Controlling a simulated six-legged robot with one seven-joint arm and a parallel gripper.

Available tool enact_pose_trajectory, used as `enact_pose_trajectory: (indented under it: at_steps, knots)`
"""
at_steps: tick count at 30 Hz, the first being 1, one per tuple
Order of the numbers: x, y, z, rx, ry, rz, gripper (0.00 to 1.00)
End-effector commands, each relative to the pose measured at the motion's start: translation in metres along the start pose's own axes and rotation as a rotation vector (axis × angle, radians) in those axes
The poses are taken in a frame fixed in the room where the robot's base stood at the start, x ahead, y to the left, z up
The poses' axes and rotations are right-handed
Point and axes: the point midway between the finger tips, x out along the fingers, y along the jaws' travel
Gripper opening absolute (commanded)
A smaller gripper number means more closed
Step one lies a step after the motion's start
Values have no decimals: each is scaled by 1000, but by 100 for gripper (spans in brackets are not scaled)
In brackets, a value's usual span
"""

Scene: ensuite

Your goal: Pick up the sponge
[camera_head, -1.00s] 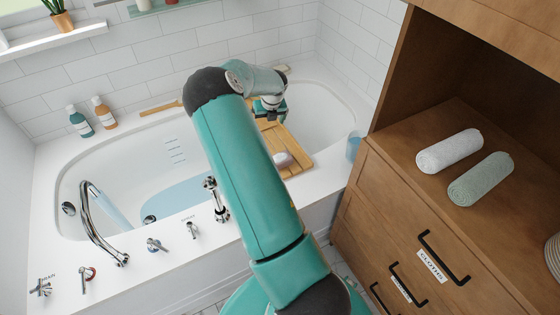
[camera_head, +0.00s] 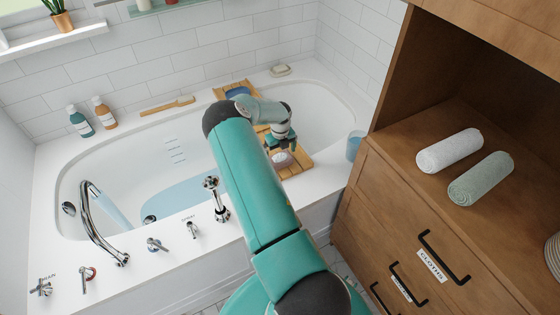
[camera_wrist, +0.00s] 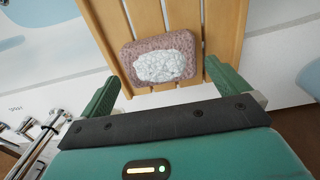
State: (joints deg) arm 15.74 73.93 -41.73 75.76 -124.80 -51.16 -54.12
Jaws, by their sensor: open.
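The sponge (camera_wrist: 165,62) is a pinkish-brown block with white foam on top. In the wrist view it lies on the wooden bath tray (camera_wrist: 229,30), just beyond and between the two green fingers. My gripper (camera_wrist: 160,90) is open and empty, with one finger to each side of the sponge's near end. In the head view the sponge (camera_head: 281,159) shows on the near end of the tray (camera_head: 300,161), with my gripper (camera_head: 280,143) right above it. My arm hides the middle of the tray there.
The tray bridges a white bathtub (camera_head: 120,180). A blue cup (camera_head: 354,146) stands on the tub's rim right of the tray. A chrome tap (camera_head: 213,195) rises left of my arm. A wooden cabinet (camera_head: 400,220) with rolled towels stands at the right.

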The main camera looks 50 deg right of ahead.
Motion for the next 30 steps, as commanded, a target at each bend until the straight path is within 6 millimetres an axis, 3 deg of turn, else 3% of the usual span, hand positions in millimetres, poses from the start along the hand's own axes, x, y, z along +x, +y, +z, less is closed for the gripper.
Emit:
enact_pose_trajectory:
  at_steps: [7, 15, 20, 30]
  knots:
    - [38, 0, 0, 1, 3, 1, 100]
    - [43, 0, 1, 1, 0, 0, 100]
    - [43, 0, 1, 1, 0, 0, 71]
    - [41, 0, 1, 1, 0, 0, 69]
